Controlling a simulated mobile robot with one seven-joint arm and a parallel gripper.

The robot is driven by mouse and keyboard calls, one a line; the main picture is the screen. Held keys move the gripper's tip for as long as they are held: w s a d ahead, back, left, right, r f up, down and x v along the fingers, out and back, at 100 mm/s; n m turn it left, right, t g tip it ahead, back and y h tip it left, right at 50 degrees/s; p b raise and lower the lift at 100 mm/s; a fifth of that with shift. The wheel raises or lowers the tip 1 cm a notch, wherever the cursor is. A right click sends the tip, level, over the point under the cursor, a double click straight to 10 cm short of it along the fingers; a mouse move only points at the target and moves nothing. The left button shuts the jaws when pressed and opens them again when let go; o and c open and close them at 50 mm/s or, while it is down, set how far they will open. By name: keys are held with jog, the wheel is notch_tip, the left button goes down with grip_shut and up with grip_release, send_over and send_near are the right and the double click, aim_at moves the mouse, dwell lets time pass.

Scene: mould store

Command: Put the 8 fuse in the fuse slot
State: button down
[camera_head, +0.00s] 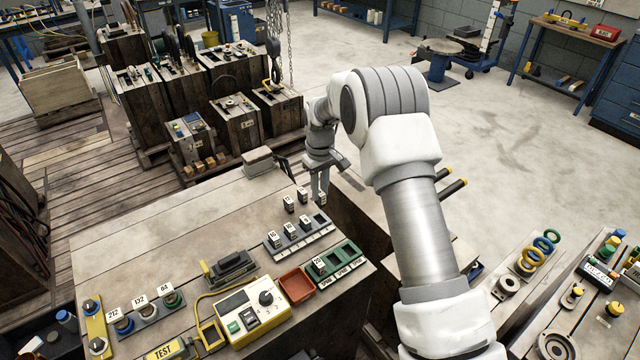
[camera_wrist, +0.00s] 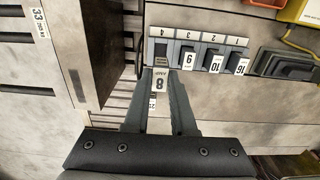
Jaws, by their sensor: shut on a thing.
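My gripper (camera_head: 321,192) is shut on the white-labelled 8 fuse (camera_wrist: 160,84), seen between the fingertips in the wrist view. In the head view the held fuse (camera_head: 322,200) is small, over the bench behind the right end of the grey fuse rack (camera_head: 305,247). In the wrist view the rack's positions are numbered 1 to 4 (camera_wrist: 196,36). The 16 fuse (camera_wrist: 239,66), 10 fuse (camera_wrist: 215,63) and 9 fuse (camera_wrist: 188,60) stand in positions 1, 2 and 3. Position 4, the fuse slot (camera_wrist: 160,50), looks empty and dark, just ahead of the held fuse.
Two loose fuses (camera_head: 288,203) (camera_head: 302,195) stand behind the rack. A green spare tray (camera_head: 350,252) holds a fuse at its left; a red tray (camera_head: 295,286) and yellow tester (camera_head: 252,308) sit nearby. The bench's right edge is close to my gripper.

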aim_at(320, 204)
jog(key=shift+f+b, duration=1.5)
jog(key=shift+f, duration=1.15)
jog(key=shift+f+b, duration=0.85)
jog(key=shift+f, duration=0.25)
jog(key=c, duration=0.7)
grip_release()
jog(key=c, duration=0.3)
jog(key=shift+r, duration=0.2)
jog(key=shift+r+p, duration=0.4)
jog(key=shift+r, duration=0.15)
jog(key=shift+r, duration=0.1)
